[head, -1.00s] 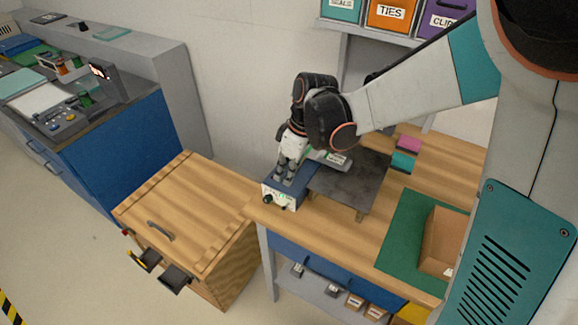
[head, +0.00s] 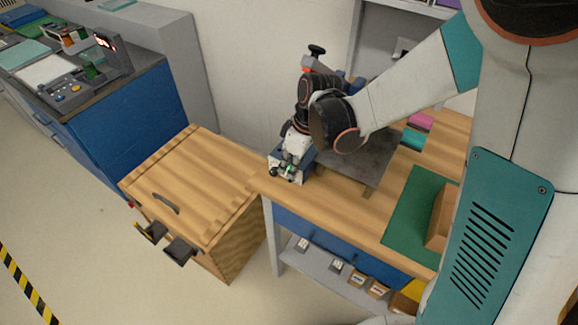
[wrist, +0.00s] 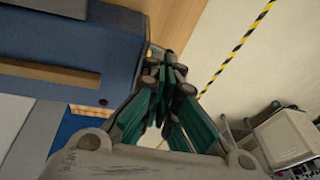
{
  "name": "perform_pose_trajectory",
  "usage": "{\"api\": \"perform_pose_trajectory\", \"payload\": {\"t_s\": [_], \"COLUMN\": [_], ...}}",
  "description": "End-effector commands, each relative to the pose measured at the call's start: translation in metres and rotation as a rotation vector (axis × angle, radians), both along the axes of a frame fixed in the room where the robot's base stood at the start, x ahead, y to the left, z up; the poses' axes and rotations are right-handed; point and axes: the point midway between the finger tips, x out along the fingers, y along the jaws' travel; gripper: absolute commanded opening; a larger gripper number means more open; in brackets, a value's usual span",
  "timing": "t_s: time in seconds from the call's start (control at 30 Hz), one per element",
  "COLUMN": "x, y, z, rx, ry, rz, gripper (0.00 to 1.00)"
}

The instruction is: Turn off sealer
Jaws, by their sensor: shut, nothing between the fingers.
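My gripper (head: 287,171) is shut and empty, low at the sealer's front panel. In the wrist view its fingertips (wrist: 167,70) meet just beside the casing's edge. I cannot tell whether they touch it. My gripper partly hides the panel, and no switch is clear.
A wooden cart (head: 190,190) with a handled lid stands left of the bench. A dark plate (head: 357,158) lies right of the sealer. A black-knobbed lever (head: 316,50) rises behind my wrist. A green mat (head: 410,215) with a cardboard box lies farther right.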

Motion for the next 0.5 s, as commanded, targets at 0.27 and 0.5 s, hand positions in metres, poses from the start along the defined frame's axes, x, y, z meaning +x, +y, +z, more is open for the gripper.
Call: {"api": "perform_pose_trajectory", "payload": {"t_s": [0.27,0.5], "x": [-0.0026,-0.0041], "y": [0.0023,0.0035], "z": [-0.0011,-0.0019], "rx": [-0.033,-0.057], "ry": [-0.043,-0.074], "rz": [0.001,0.002], "gripper": [0.00,0.00]}}
